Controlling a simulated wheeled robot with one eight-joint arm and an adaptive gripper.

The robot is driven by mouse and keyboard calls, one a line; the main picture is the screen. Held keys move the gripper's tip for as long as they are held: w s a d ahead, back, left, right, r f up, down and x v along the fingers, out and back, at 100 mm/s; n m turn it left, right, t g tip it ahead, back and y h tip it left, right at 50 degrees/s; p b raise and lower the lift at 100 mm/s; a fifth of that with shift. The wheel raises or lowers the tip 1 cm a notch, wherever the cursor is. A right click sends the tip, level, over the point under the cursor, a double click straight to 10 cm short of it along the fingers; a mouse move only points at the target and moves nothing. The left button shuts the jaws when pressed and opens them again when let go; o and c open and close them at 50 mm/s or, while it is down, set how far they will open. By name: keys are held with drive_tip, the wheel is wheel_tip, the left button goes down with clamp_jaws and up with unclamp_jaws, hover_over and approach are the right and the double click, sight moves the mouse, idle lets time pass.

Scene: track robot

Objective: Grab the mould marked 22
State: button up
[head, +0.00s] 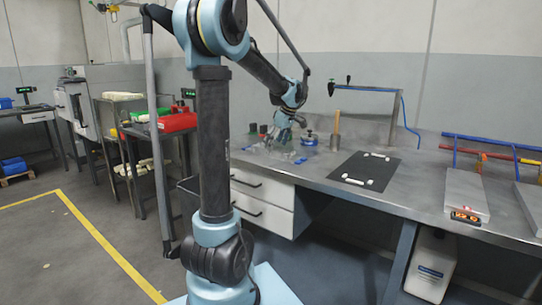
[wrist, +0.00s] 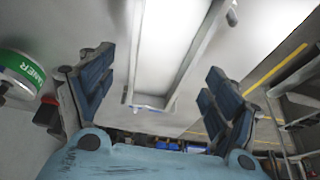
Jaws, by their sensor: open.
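I cannot make out a mould marked 22 in either view. Two grey slab-like blocks lie at the right of the bench in the head view, the nearer block (head: 466,190) beside a small unit with a lit orange display (head: 465,217); its digits are too small to read surely. My gripper (head: 279,137) is over the left part of the bench, far from these blocks. In the wrist view my gripper (wrist: 156,72) is open, its two dark fingers wide apart with nothing held. A long pale panel (wrist: 170,45) shows beyond them; I cannot tell what it is.
The grey bench (head: 320,180) carries a black mat (head: 364,171) with white handles, a blue-rimmed pot (head: 309,138) and a wooden-handled tool (head: 336,125). A green-labelled can (wrist: 22,72) is close left in the wrist view. Red bins (head: 178,123) stand at left.

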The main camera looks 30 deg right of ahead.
drive_tip(key=shift+x, duration=1.2)
drive_tip(key=c, duration=1.8)
drive_tip(key=shift+o, duration=0.2)
drive_tip(key=shift+r, duration=0.15)
